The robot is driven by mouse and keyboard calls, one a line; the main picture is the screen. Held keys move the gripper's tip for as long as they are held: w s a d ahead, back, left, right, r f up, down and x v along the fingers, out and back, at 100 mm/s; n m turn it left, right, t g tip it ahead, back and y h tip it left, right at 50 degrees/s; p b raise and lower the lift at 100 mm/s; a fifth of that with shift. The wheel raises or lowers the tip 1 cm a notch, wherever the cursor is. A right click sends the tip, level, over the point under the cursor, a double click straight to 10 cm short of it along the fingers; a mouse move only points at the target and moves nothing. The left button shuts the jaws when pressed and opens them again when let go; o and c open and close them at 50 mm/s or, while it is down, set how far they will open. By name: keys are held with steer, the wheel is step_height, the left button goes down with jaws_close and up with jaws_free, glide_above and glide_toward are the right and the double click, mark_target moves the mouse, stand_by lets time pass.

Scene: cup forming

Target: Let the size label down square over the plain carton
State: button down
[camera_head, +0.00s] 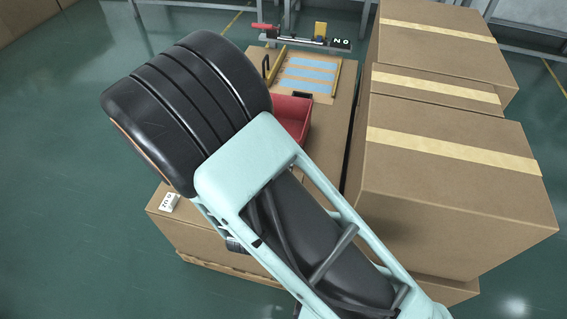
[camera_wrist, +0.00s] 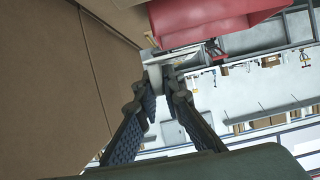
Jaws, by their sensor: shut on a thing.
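My gripper (camera_wrist: 165,88) shows in the wrist view, its two dark ribbed fingers closing at the tips on a small pale, thin piece (camera_wrist: 154,74). I take this piece for the size label; its face and print cannot be made out. In the head view my arm hides the gripper. A small white piece with dark print (camera_head: 171,204) rests at the left corner of a brown carton surface (camera_head: 193,238). I cannot tell whether it is another label. Which carton is the plain one is unclear, as my arm covers much of that surface.
Large taped cartons (camera_head: 455,175) stand stacked at the right. A red bin (camera_head: 291,118) sits behind my arm and also shows in the wrist view (camera_wrist: 210,20). Beyond it lie blue strips (camera_head: 308,75) and a rail fixture (camera_head: 305,39). Green floor is open at the left.

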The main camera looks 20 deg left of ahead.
steer(key=shift+f+b, duration=4.1)
steer(key=shift+f, duration=1.1)
steer(key=shift+f, duration=0.15)
steer(key=c, duration=2.5)
jaws_free()
steer(key=o, duration=0.5)
steer(key=shift+s, duration=0.1)
steer(key=v, duration=1.2)
